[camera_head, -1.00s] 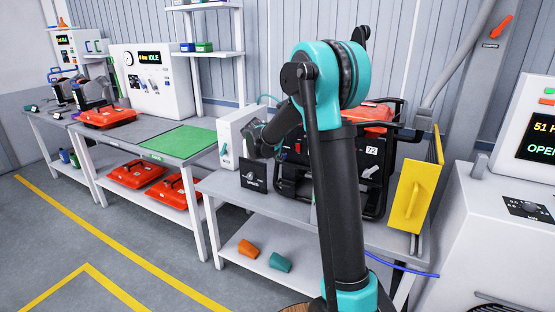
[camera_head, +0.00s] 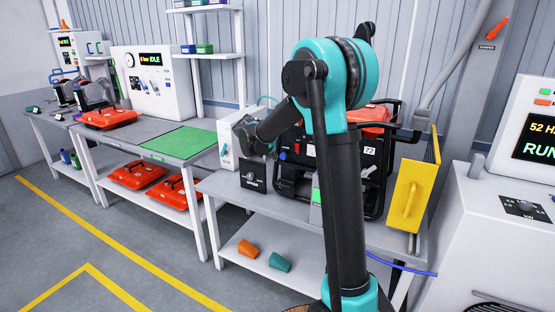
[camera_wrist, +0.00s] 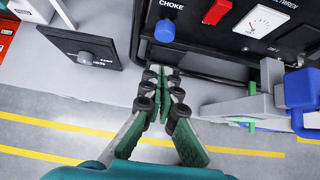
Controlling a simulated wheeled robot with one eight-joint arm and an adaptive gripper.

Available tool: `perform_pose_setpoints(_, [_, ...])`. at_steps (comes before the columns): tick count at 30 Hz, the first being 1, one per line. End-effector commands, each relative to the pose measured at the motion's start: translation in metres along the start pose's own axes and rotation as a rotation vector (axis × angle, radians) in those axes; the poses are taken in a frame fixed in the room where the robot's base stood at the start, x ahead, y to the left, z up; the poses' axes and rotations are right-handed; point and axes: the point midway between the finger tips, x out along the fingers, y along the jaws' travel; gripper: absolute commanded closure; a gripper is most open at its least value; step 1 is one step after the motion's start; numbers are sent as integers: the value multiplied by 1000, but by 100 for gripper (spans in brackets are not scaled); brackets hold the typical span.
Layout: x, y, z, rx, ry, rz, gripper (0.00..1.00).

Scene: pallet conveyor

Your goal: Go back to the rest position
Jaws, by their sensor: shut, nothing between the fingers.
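My gripper (camera_wrist: 164,75) shows in the wrist view with its dark-green fingers together and nothing between them. Its tips are in front of the lower edge of a black generator panel (camera_wrist: 215,50) with a blue choke knob (camera_wrist: 165,31), a red switch (camera_wrist: 217,11) and a white meter (camera_wrist: 262,21). I cannot tell whether the tips touch it. In the head view my arm is folded, with its wrist in front of the generator (camera_head: 370,180), partly hiding it. The fingers cannot be made out there.
A black box with a knob (camera_head: 253,176) and a white box (camera_head: 230,140) stand left of the generator. A yellow panel (camera_head: 411,195) stands right of it. A white cabinet with a display reading RUN (camera_head: 538,138) is at right. Open floor (camera_head: 60,230) lies at left.

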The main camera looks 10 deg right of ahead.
Motion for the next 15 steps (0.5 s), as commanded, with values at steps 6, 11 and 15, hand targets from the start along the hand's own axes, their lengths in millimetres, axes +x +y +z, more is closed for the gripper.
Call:
perform_pose_setpoints(6, [-43,0,-1,-2,0,1,100])
perform_pose_setpoints(11, [-59,0,-1,-2,1,0,100])
perform_pose_setpoints(15, [-64,-8,-4,42,11,-2,100])
